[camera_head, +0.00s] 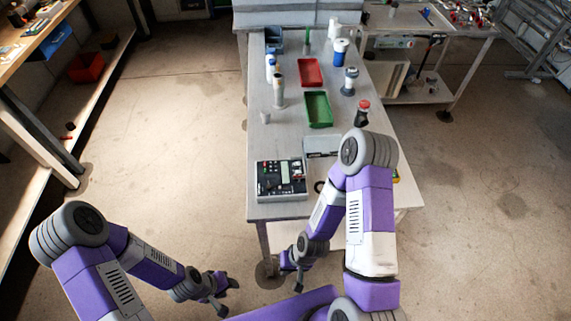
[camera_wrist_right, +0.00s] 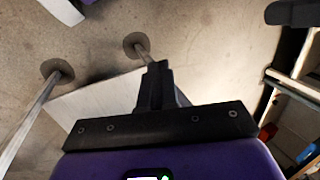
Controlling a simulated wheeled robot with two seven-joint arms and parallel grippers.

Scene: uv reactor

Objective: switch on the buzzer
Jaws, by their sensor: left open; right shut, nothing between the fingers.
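A dark control box (camera_head: 281,180) with a display and several small buttons and knobs lies at the near left corner of the long table (camera_head: 280,140). A red-topped push button on a dark base (camera_head: 363,112) stands near the table's right edge. I cannot tell which of these is the buzzer or whether it is on. My right gripper (camera_head: 292,284) is in front of the table's near edge, below its top, touching nothing. Its fingers also show shut and empty in the right wrist view (camera_wrist_right: 156,80). My left gripper (camera_head: 229,295) is open and empty, further left above the floor.
A green tray (camera_head: 318,110), a red tray (camera_head: 310,72) and several bottles stand further back on the table. A grey box (camera_head: 321,146) sits behind my right arm. Shelving (camera_head: 30,130) runs along the left, and a cart (camera_head: 425,90) stands back right. Floor left of the table is clear.

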